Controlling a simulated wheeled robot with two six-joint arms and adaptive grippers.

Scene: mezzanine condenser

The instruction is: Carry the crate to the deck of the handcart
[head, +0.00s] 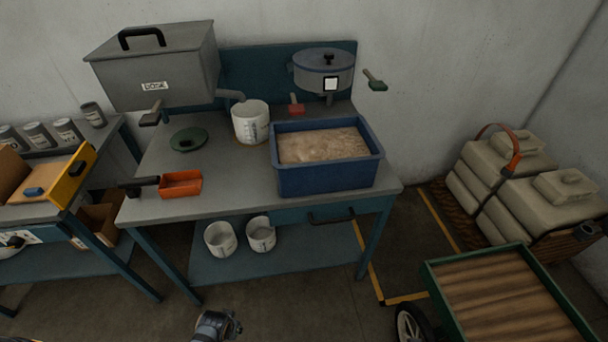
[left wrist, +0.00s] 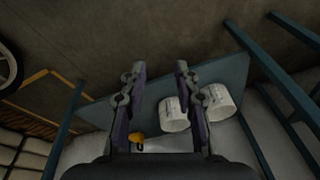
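The blue crate (head: 326,179) stands upright on the right part of the grey-topped workbench, full of a pale tan, grainy material. The handcart's deck (head: 513,298) shows at the lower right as bare brown planks inside a green frame, partly cut off by the picture edge. In the left wrist view my left gripper (left wrist: 160,67) is open and empty, its two fingers apart over the floor and the bench's lower shelf. The crate is not visible there. A dark piece of my arm shows at the bottom edge of the head view. My right gripper is not in view.
Stacked pale sacks (head: 490,185) are behind the handcart. Floor between bench and cart is clear.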

